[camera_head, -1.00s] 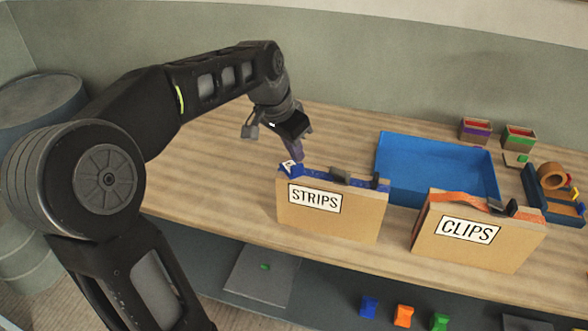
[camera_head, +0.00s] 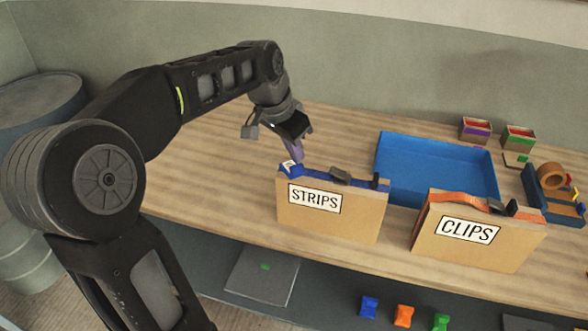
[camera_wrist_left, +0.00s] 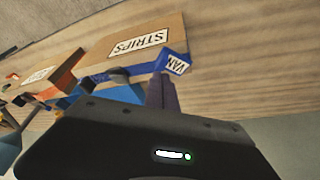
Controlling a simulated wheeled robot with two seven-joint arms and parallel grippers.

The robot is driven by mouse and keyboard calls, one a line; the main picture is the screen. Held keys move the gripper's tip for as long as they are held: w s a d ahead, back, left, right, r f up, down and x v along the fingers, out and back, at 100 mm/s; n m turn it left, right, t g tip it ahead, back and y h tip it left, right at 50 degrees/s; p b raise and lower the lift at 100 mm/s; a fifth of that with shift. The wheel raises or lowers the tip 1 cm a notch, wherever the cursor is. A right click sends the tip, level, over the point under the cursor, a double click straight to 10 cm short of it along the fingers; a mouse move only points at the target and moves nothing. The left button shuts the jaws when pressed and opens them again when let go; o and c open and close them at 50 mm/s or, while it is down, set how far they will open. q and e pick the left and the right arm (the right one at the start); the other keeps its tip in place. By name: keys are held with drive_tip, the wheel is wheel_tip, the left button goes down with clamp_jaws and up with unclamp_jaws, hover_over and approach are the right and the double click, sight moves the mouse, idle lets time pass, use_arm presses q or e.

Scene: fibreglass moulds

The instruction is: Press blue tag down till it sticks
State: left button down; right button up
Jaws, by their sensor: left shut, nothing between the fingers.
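The blue tag (camera_head: 289,169) has a white printed label and sits at the left end of the top edge of the tan STRIPS mould (camera_head: 330,223). In the left wrist view the purple fingers (camera_wrist_left: 162,90) end at the tag's lower edge. My right gripper is in neither view.
A dark clip (camera_head: 340,178) stands on the STRIPS mould's blue top strip. The CLIPS mould (camera_head: 480,252) is to the right, with a blue tray (camera_head: 436,150) behind. An orange tape roll (camera_head: 551,175) is at far right. The table left of the moulds is clear.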

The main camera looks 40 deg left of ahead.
sight(295, 166)
use_arm(q)
drive_tip(key=shift+f+b, duration=0.55)
drive_tip(key=shift+f, duration=0.15)
idle(0.6)
drive_tip(key=shift+r, duration=0.1)
idle(0.3)
wheel_tip(295, 166, up, 7)
drive_tip(key=p, duration=0.5)
idle(0.7)
